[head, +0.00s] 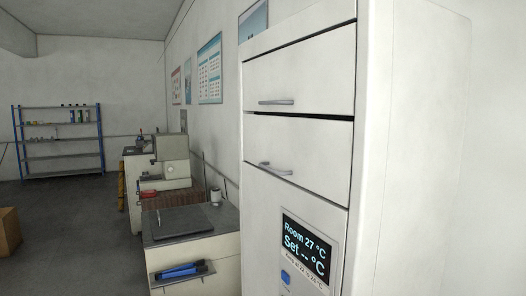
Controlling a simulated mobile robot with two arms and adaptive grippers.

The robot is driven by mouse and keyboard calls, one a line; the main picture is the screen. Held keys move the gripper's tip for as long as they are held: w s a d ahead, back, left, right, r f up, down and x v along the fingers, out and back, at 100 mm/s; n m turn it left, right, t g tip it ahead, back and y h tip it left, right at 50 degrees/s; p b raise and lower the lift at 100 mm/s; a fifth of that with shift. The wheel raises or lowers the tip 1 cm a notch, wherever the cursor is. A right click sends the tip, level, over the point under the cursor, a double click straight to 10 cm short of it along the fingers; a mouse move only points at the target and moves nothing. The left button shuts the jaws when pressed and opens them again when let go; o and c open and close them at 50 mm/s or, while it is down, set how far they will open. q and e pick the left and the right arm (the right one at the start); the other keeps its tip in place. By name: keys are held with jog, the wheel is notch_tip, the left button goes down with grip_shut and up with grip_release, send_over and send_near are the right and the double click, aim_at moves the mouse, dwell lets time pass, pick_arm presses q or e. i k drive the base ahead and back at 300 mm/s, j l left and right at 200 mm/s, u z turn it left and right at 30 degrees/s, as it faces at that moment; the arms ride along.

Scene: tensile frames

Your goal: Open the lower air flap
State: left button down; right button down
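A tall white cabinet stands close in front on the right, with two flaps on its face. The upper air flap (300,78) has a grey bar handle (276,102) and looks flush. The lower air flap (305,150) has its own grey bar handle (277,170). A dark gap shows along its top edge, under the upper flap, so it looks slightly tilted out. A dark display (307,244) below reads Room 27 °C and Set -- °C, with a blue button (286,276) under it. Neither of my grippers is in view.
A low white bench with a dark top (178,222) stands left of the cabinet, with a blue tool (181,270) on its front. Machines (172,158) stand behind it. A blue-framed shelf (62,157) and a cardboard box (9,232) are at left. The grey floor between is clear.

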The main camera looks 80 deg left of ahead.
aim_at(314, 155)
jog(key=u, duration=2.6)
